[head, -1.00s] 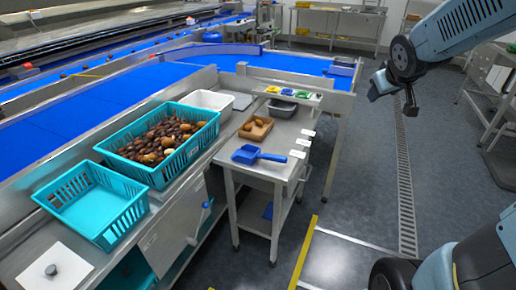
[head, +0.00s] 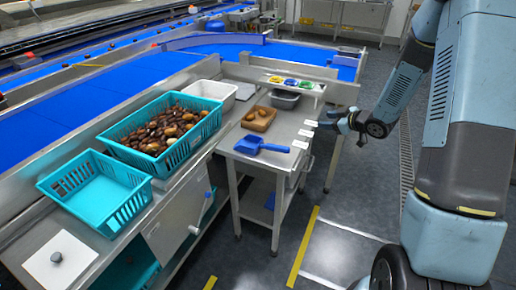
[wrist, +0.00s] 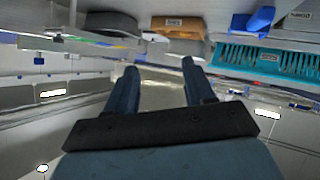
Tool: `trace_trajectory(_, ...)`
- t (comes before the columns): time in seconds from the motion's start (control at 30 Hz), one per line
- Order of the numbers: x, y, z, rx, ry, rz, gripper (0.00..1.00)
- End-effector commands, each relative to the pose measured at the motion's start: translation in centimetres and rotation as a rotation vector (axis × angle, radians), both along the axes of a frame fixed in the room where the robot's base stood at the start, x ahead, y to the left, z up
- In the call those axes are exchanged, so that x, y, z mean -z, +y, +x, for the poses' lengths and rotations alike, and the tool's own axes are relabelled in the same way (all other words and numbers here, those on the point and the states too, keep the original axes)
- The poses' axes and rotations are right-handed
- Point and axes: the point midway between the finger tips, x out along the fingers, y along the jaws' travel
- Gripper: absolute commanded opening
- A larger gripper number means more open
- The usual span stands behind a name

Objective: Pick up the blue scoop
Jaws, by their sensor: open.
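The blue scoop (head: 250,145) lies on the small steel side table (head: 262,163), its handle pointing right toward the table's edge. A blue shape at the top of the wrist view, partly cut off, looks like the scoop (wrist: 260,19). My gripper (head: 331,119) is open and empty, right of the scoop and apart from it, near the table's right side. Its two blue fingers show spread in the wrist view (wrist: 159,70), with nothing between them.
A brown tray (head: 249,125) with a few dates sits behind the scoop, and a grey tub (head: 285,98) behind that. White cards (head: 299,144) line the table's right edge. A full teal crate (head: 174,166) and an empty one (head: 125,212) stand left. Floor right of the table is clear.

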Motion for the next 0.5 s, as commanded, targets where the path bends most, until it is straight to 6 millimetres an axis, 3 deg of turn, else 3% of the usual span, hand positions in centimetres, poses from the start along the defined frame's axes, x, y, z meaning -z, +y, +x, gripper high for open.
trace_trajectory(0.03, 1.8, 0.5, -0.3, -0.038, 0.007, 0.037, 0.53)
trace_trajectory(0.2, 5.9, 2.4, -1.9, -0.172, 0.009, 0.182, 0.53)
trace_trajectory(0.5, 10.9, 4.4, -6.0, -0.348, 0.022, 0.458, 0.53)
